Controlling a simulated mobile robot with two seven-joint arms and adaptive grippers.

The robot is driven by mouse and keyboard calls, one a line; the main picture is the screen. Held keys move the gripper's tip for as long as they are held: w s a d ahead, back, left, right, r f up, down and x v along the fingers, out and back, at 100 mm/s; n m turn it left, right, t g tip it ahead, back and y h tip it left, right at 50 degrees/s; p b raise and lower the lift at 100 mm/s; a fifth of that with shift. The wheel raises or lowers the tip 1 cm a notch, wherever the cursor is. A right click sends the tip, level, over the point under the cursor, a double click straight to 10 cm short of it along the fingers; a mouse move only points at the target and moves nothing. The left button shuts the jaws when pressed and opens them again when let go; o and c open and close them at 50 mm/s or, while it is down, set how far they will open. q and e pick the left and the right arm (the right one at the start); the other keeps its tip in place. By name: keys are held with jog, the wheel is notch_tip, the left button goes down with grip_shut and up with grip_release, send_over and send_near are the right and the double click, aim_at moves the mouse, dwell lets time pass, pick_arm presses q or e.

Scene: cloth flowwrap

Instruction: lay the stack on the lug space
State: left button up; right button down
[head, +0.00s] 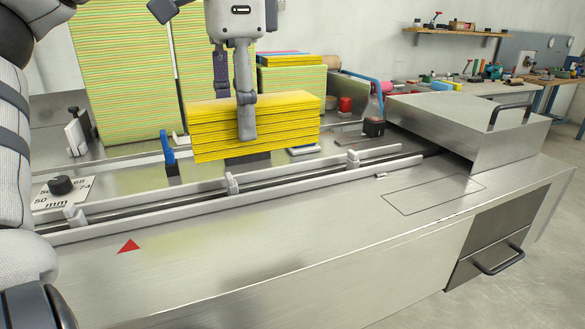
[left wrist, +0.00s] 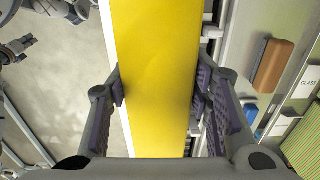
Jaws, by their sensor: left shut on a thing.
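The stack of yellow, thin-layered pieces (head: 215,130) is in my left gripper (head: 246,137), one finger down its near face. It is held level above the machine bed, behind the lug track. In the left wrist view the stack's plain yellow top (left wrist: 155,80) fills the middle, between the fingers of my left gripper (left wrist: 160,95). The lug track (head: 300,177) runs along the machine, with upright grey lugs (head: 232,184) and (head: 353,159) bounding a space that looks empty. A red triangle (head: 129,246) marks the deck in front. Dark jointed parts, perhaps my right gripper, show at upper left in the wrist view.
Tall yellow-green striped stacks (head: 125,75) stand behind. A blue clamp-like post (head: 169,155) is left of the held stack. A black knob (head: 61,185) sits on a scale plate at left. A steel cover (head: 470,120) closes the track's right end. The front deck is clear.

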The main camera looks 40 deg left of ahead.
pick_arm(q)
jog(key=shift+w+a+f, duration=0.55)
jog(key=shift+w+f, duration=1.6)
jog(key=shift+w, duration=0.15)
jog(key=shift+w+a+f, duration=0.5)
jog(key=shift+w+f, duration=1.6)
jog(key=shift+w, duration=0.15)
jog(key=shift+w+a+f, duration=0.55)
jog(key=shift+w+f, duration=1.6)
jog(key=shift+w, duration=0.15)
jog(key=o, duration=1.1)
jog(key=shift+f, duration=0.15)
notch_tip(320, 180, up, 12)
jog(key=shift+r+b, duration=0.15)
jog(key=shift+b, duration=0.15)
pick_arm(e)
jog(key=shift+s+f, duration=0.4)
jog(key=shift+f, duration=0.05)
